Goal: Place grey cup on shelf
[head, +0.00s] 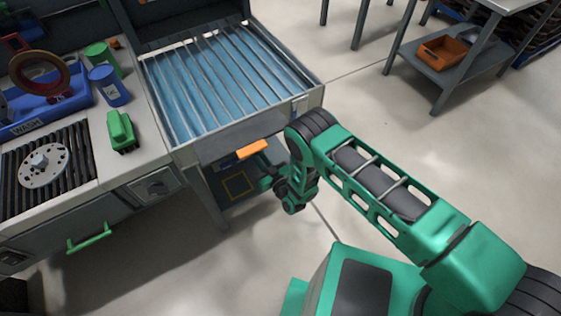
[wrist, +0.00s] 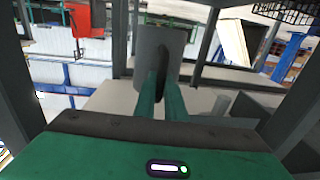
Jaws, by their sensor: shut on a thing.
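The grey cup (wrist: 160,50) is between the green fingers of my gripper (wrist: 163,88) in the wrist view, held at their tips. The gripper is shut on it. In the head view my gripper (head: 264,184) is low, under the front edge of the slatted basin, and the cup cannot be made out there. A dark shelf (head: 222,198) lies under the basin, with a yellow-outlined square on a blue patch. My gripper is beside that shelf's right side. Whether the cup touches the shelf cannot be told.
An orange piece (head: 252,149) is at the basin's front, just above my gripper. The basin (head: 215,85) and its legs bound the space. The left counter holds a blue wash bin (head: 45,110), a blue cup (head: 108,86) and a green cup (head: 98,54).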

